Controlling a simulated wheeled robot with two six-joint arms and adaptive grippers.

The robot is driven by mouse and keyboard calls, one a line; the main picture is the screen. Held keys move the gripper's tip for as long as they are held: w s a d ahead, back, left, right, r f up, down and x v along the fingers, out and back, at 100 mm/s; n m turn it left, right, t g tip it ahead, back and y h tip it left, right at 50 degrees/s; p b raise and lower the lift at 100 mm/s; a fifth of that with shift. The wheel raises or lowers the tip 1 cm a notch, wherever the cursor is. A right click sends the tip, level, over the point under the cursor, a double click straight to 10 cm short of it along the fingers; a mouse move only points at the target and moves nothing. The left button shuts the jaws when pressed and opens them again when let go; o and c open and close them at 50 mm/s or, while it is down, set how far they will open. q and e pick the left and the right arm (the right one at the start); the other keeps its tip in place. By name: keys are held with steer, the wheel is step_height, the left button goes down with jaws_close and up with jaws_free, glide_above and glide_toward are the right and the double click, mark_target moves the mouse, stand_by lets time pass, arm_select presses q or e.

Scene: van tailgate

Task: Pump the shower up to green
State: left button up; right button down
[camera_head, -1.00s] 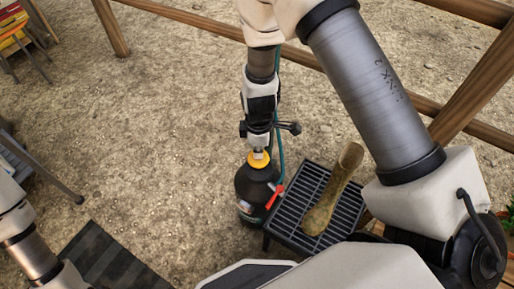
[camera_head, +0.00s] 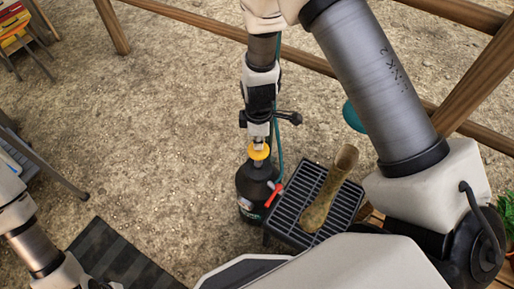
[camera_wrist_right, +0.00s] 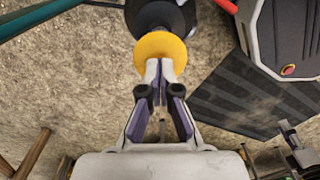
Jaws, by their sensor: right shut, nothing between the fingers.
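The shower is a black pressure tank (camera_head: 256,192) standing upright on the gravel, with a yellow pump cap (camera_head: 259,152) on top. A red valve handle (camera_head: 273,194) and a teal hose (camera_head: 280,150) are at its right side. My right gripper (camera_head: 259,144) points down right over the yellow cap. In the right wrist view the closed fingertips (camera_wrist_right: 159,66) are at the edge of the yellow cap (camera_wrist_right: 160,50); I cannot tell if they touch it. The tank's gauge cannot be made out. My left arm shows at the lower left; its gripper fingers are out of sight.
A dark striped mat (camera_head: 105,255) lies at lower left. Wooden fence rails (camera_head: 210,25) run behind. Gravel left of the tank is clear.

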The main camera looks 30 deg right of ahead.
mark_target(258, 153)
steer(key=shift+f+b, duration=2.5)
steer(key=shift+f, duration=0.35)
step_height(258, 153, up, 6)
steer(key=p, duration=0.5)
steer(key=shift+f, duration=0.15)
steer(key=shift+f, duration=0.1)
steer(key=shift+f+b, duration=2.6)
steer(key=shift+f, duration=0.15)
steer(key=shift+r+p, duration=2.4)
steer(key=shift+r, duration=0.45)
